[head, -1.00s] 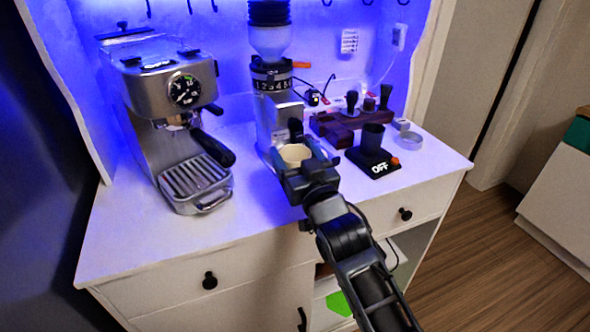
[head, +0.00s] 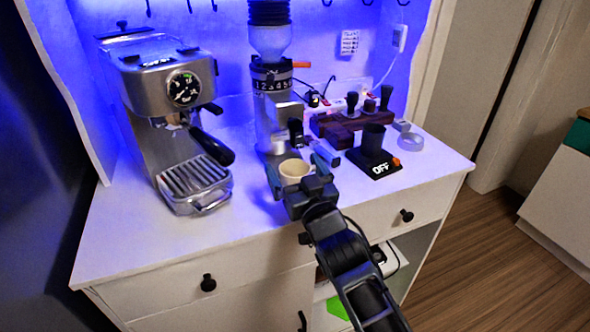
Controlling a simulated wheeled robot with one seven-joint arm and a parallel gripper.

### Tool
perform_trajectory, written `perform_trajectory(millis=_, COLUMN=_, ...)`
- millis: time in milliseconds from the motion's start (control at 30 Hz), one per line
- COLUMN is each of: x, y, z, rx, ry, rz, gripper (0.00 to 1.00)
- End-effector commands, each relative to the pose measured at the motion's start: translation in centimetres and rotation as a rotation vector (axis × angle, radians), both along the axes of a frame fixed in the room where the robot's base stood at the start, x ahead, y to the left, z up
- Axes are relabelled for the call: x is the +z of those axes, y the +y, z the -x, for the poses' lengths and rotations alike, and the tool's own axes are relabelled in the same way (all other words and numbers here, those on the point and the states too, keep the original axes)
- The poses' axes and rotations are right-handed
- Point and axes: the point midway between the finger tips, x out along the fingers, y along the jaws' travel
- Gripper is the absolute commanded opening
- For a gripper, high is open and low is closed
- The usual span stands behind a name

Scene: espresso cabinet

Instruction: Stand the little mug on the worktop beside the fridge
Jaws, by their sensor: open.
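The little mug (head: 293,170) is cream-coloured and stands upright on the white cabinet top in front of the grinder. My gripper (head: 296,172) is open, with one finger on the left and one on the right of the mug. Its palm hides the mug's lower front. I cannot tell whether the fingers touch it. The worktop beside the fridge cannot be made out for certain; a white unit with a teal item on it stands at the right edge.
The espresso machine (head: 172,120) stands left on the white cabinet top (head: 130,235). The grinder (head: 272,110) is just behind the mug. A black scale (head: 374,163) with a dark cup and a wooden tamper stand (head: 335,130) are to the right. Wooden floor (head: 470,250) lies clear at right.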

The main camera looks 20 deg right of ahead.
Motion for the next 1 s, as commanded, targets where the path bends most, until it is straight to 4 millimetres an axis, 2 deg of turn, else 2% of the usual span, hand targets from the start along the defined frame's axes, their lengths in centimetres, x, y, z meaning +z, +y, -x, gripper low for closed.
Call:
perform_trajectory(millis=300, x=0.1, y=0.0, z=0.3, rx=0.000, ry=0.001, rz=0.001, gripper=0.99)
perform_trajectory(millis=467, x=-0.7, y=0.0, z=2.9, rx=0.001, ry=0.000, rz=0.000, gripper=0.99)
perform_trajectory(millis=800, x=-1.5, y=-0.1, z=9.6, rx=0.000, ry=0.001, rz=0.000, gripper=0.99)
perform_trajectory(millis=1000, x=-1.6, y=-0.1, z=11.5, rx=-0.001, ry=0.000, rz=0.000, gripper=0.99)
